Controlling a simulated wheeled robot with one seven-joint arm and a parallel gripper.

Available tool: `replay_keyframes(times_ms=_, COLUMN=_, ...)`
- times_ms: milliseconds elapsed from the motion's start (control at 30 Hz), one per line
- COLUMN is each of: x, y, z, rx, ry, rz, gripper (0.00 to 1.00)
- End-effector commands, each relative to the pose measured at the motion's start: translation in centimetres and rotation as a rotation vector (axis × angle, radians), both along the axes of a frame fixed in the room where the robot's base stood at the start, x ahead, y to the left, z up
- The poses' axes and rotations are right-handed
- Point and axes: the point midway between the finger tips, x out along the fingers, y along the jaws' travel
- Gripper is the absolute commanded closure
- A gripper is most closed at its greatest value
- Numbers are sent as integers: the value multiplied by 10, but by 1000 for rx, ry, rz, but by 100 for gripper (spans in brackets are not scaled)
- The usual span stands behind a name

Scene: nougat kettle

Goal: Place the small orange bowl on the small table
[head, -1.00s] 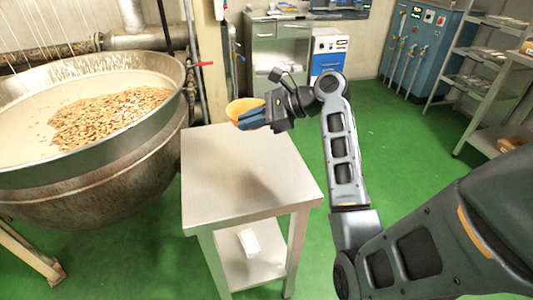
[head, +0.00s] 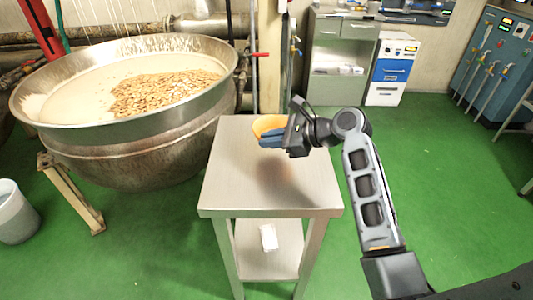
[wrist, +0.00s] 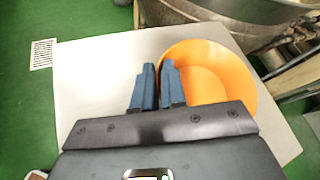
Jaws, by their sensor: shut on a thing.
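The small orange bowl (head: 268,124) is held by its rim over the back part of the small table (head: 240,185), which has a pale metal top. My gripper (head: 271,139) is shut on the bowl, its blue fingers at the bowl's near side. In the wrist view, the bowl (wrist: 220,75) lies to the right of my gripper (wrist: 158,80), with one finger inside the rim and the other outside. The tabletop (wrist: 100,75) shows beneath. A shadow falls on the tabletop in front of the bowl. I cannot tell whether the bowl's base touches the top.
A large steel kettle (head: 150,135) with pale mix and nuts stands left of the table. A small white item (head: 268,238) lies on the table's lower shelf. A grey bin (head: 14,212) is at far left, and cabinets (head: 342,50) stand behind. The rest of the tabletop is clear.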

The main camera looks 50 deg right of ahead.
Motion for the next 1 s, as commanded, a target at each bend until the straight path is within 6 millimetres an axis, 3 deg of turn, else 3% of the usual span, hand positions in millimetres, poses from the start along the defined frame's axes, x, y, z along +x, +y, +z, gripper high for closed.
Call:
replay_keyframes(times_ms=267, x=9, y=8, z=-14, rx=2, ry=0, rz=-1, gripper=100)
replay_keyframes(times_ms=500, x=8, y=8, z=-46, rx=1, ry=1, rz=-1, gripper=100)
replay_keyframes(times_ms=700, x=8, y=8, z=-47, rx=-1, ry=-1, rz=0, gripper=100)
replay_keyframes(times_ms=733, x=8, y=8, z=-47, rx=0, ry=0, rz=-1, gripper=88)
replay_keyframes(times_ms=1000, x=8, y=8, z=-47, rx=0, ry=0, rz=-1, gripper=62)
